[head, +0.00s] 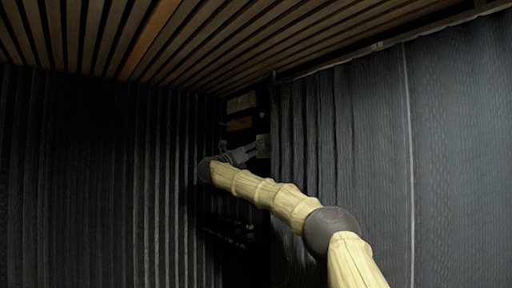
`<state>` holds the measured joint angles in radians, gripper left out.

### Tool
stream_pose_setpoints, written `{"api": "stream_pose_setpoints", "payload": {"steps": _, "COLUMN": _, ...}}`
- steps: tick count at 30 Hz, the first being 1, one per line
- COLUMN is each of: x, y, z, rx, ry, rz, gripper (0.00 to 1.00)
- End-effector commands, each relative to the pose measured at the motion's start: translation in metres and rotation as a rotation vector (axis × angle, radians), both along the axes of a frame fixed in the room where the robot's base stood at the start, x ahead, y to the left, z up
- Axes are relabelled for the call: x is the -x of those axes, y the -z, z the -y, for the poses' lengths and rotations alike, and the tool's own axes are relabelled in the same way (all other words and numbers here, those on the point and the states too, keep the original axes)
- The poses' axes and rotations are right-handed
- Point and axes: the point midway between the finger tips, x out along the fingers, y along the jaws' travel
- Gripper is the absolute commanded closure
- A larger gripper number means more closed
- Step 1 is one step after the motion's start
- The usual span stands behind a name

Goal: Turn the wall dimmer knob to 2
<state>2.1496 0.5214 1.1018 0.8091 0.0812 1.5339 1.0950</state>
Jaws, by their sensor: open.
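My gripper (250,151) is small and dark in the head view, at the end of my pale arm. It reaches into the dark corner and points right, with its fingers apart. A small grey plate or box (263,144) shows just beyond the fingertips. I cannot tell whether it carries the dimmer knob, nor whether the fingers touch it. No knob, pointer or number can be made out; the area is dark and partly covered by my gripper.
A dark wall panel (257,108) stands in the corner, with a greyish plate (241,102) and a brown plate (239,124) above my gripper. Small light fittings (240,229) show below. Dark ribbed walls or curtains flank the corner on both sides. A slatted wooden ceiling (190,40) lies overhead.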

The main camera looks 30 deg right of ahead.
Motion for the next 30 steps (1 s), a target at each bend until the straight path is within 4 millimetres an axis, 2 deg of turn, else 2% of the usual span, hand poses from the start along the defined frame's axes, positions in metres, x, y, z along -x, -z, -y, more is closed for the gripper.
{"api": "stream_pose_setpoints", "payload": {"steps": 11, "x": -0.0007, "y": -0.0017, "z": 0.0051, "rx": 0.0, "ry": 0.001, "rz": 0.0, "gripper": 0.47}}
{"api": "stream_pose_setpoints", "payload": {"steps": 14, "x": -0.0007, "y": -0.0017, "z": 0.005, "rx": 0.0, "ry": 0.0, "rz": 0.0, "gripper": 0.62}}
{"api": "stream_pose_setpoints", "payload": {"steps": 19, "x": -0.0008, "y": -0.0018, "z": 0.0048, "rx": 0.0, "ry": 0.0, "rz": 0.0, "gripper": 0.93}}
{"api": "stream_pose_setpoints", "payload": {"steps": 30, "x": -0.0002, "y": -0.001, "z": 0.0044, "rx": 0.006, "ry": -0.001, "rz": -0.046, "gripper": 0.93}}
